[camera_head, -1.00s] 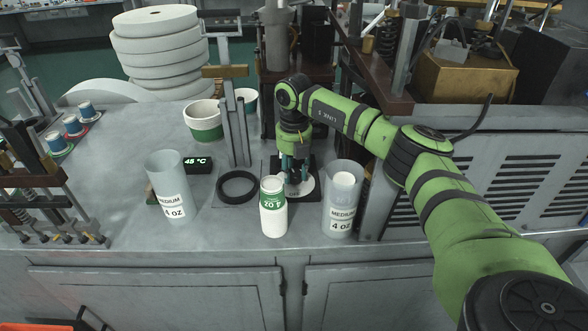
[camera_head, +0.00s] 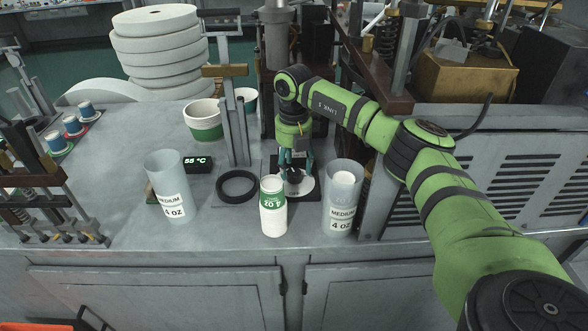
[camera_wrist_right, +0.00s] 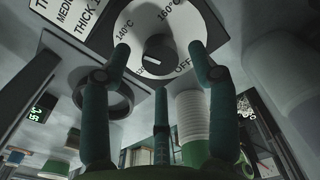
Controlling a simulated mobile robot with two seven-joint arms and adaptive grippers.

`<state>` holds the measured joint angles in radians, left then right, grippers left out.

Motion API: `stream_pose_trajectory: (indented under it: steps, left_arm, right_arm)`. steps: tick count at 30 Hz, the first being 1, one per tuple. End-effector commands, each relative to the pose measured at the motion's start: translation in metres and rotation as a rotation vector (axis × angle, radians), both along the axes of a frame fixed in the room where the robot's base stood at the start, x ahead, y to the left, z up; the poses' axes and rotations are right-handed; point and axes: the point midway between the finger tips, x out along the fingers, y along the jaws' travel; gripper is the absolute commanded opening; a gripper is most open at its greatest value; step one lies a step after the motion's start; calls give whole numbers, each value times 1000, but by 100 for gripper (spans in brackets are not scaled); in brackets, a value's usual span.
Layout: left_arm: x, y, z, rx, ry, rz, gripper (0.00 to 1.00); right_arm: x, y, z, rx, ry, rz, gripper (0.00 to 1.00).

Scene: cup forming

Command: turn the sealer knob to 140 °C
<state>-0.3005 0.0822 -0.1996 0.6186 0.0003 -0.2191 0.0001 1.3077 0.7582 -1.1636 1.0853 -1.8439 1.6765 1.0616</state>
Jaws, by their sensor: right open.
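The sealer knob (camera_wrist_right: 158,52) is a dark round knob on a white dial (camera_wrist_right: 140,22) in the right wrist view. The dial carries 140 °C at upper left, 160 °C at upper right and OFF at lower right. I cannot tell surely where the knob's pointer aims. My right gripper (camera_wrist_right: 160,62) is open, its teal fingers spread around the knob with gaps showing. In the head view the right gripper (camera_head: 296,163) points down over the dial (camera_head: 307,186). The temperature display (camera_head: 197,161) reads about 55 °C. My left gripper is not in view.
A clear cup holder (camera_head: 168,180) stands left, another (camera_head: 342,205) close to the right of the dial. A stack of white-green cups (camera_head: 273,215) stands just in front of the dial. A black ring (camera_head: 237,186) lies to its left. Machine posts (camera_head: 236,130) rise behind.

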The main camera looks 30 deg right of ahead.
Motion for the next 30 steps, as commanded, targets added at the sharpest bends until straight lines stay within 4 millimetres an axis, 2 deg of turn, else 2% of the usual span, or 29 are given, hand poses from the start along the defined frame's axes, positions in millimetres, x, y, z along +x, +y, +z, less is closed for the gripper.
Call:
stream_pose_trajectory:
  steps: [9, 15, 20, 30]
  left_arm:
    - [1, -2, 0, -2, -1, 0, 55]
    - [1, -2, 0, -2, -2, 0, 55]
    - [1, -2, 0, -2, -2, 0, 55]
    - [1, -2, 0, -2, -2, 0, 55]
  right_arm:
    - [0, 0, 69, 0, -3, -1, 60]
    - [0, 0, 95, 0, 0, 0, 60]
    - [0, 0, 101, 0, 1, 0, 60]
    - [0, 0, 101, 0, 1, 0, 60]
